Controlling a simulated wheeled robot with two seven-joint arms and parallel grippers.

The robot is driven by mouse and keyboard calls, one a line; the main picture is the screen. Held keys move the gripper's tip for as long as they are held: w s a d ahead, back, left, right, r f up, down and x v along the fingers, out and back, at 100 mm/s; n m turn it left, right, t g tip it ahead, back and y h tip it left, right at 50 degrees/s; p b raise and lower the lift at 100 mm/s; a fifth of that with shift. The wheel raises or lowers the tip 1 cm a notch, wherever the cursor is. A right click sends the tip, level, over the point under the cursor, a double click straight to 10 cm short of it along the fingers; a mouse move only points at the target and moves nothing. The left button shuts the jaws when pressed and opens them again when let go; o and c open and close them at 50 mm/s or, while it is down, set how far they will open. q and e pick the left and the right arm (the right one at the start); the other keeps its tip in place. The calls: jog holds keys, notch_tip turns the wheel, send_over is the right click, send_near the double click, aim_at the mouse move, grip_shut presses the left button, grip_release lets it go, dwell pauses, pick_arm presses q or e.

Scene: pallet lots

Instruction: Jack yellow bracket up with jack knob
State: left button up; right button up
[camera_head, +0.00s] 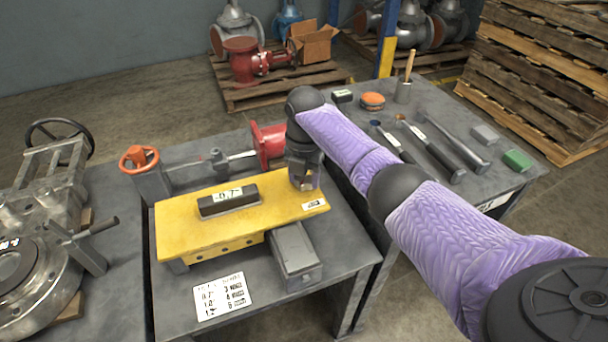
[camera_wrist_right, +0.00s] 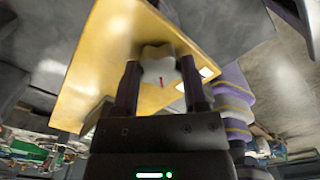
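My right gripper (camera_head: 304,182) is over the bracket's right end and points down. In the right wrist view, the pale lobed jack knob (camera_wrist_right: 158,66) with a red mark sits between the fingers of my right gripper (camera_wrist_right: 160,68), which appear to touch it on both sides. In the head view the knob is hidden by the gripper. My left gripper is not in view.
A grey box (camera_head: 295,255) stands by the bracket's front right. A card with numbers (camera_head: 223,296) lies in front. A red-wheeled clamp (camera_head: 140,160) and red flange (camera_head: 269,143) are behind. Heavy valve parts (camera_head: 35,270) fill the left. Tools, including a hammer (camera_head: 455,140), lie right.

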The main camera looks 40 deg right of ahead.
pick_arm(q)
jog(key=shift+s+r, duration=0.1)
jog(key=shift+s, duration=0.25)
pick_arm(e)
grip_shut()
